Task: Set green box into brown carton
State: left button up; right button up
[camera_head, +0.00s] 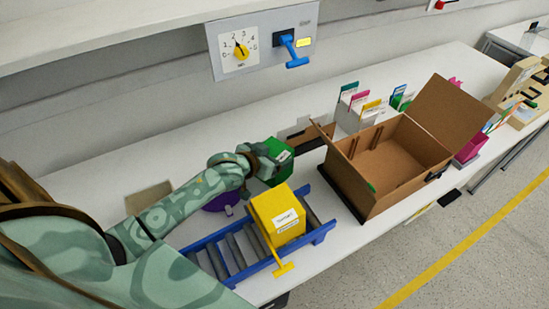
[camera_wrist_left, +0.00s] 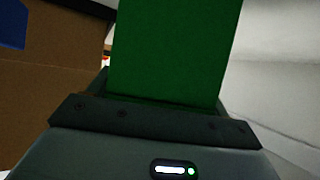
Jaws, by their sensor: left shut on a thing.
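The green box (camera_head: 276,160) is in my left gripper (camera_head: 257,160), which is shut on it. In the head view the box is above the work surface, behind the yellow box and left of the carton. In the left wrist view the green box (camera_wrist_left: 175,50) rises from the jaws and fills the middle. The brown carton (camera_head: 372,193) stands open on the table to the right, its flaps up. The right gripper is not in view.
A yellow box (camera_head: 277,217) sits on a blue roller conveyor (camera_head: 222,262) in front of the left arm. A purple round thing (camera_head: 221,202) is partly hidden under the arm. File holders (camera_head: 357,108) stand behind the carton. A switch panel (camera_head: 263,43) is on the wall.

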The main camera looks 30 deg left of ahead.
pick_arm(q)
jog(key=shift+f, duration=0.5)
jog(key=shift+r, duration=0.1)
jog(key=o, duration=1.3)
jog(key=shift+c, duration=0.2)
